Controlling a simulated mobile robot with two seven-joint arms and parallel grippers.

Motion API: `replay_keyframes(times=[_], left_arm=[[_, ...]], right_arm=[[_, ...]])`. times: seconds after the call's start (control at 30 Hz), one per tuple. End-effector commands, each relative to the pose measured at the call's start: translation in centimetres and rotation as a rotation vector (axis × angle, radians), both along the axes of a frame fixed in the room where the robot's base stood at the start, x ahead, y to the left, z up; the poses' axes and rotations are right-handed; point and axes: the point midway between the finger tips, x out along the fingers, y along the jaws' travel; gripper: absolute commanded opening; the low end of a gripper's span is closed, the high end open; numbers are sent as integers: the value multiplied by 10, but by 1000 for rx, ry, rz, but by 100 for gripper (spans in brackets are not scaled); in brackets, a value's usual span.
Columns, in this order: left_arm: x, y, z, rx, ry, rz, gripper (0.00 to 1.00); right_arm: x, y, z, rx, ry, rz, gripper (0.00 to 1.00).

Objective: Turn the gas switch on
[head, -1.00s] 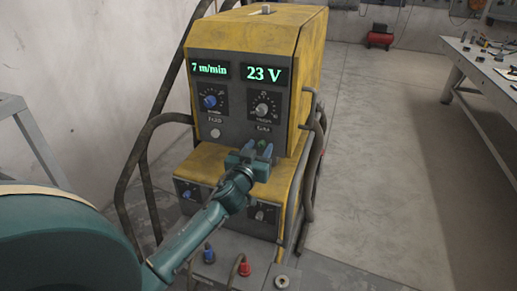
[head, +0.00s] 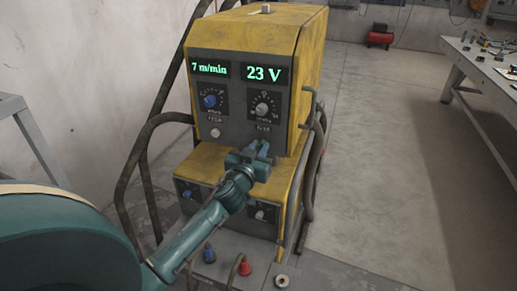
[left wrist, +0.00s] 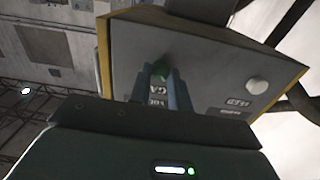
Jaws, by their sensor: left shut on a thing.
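The gas switch (left wrist: 160,70) is a small green knob on the dark front panel of the yellow welding machine, seen in the left wrist view. A label, partly hidden, sits beside it between the fingers. My left gripper (head: 259,147) is at the lower right part of the upper panel in the head view. Its two blue fingers are shut on the green switch, one on each side; the fingers also show in the left wrist view (left wrist: 161,88). In the head view the fingers mostly hide the switch. My right gripper is out of view.
Two dials, a blue one (head: 210,101) and a grey one (head: 262,109), sit above under lit displays, with a round white button (head: 215,133) to the left. Cables loop along both sides of the machine.

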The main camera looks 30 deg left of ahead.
Motion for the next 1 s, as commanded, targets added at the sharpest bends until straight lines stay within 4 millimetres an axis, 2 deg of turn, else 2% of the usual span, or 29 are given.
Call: replay_keyframes(times=[0.27,1.0], left_arm=[[0,-1,0,149,36,0,0],[0,-1,0,827,198,1,0]], right_arm=[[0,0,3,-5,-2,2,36],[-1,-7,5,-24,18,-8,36]])
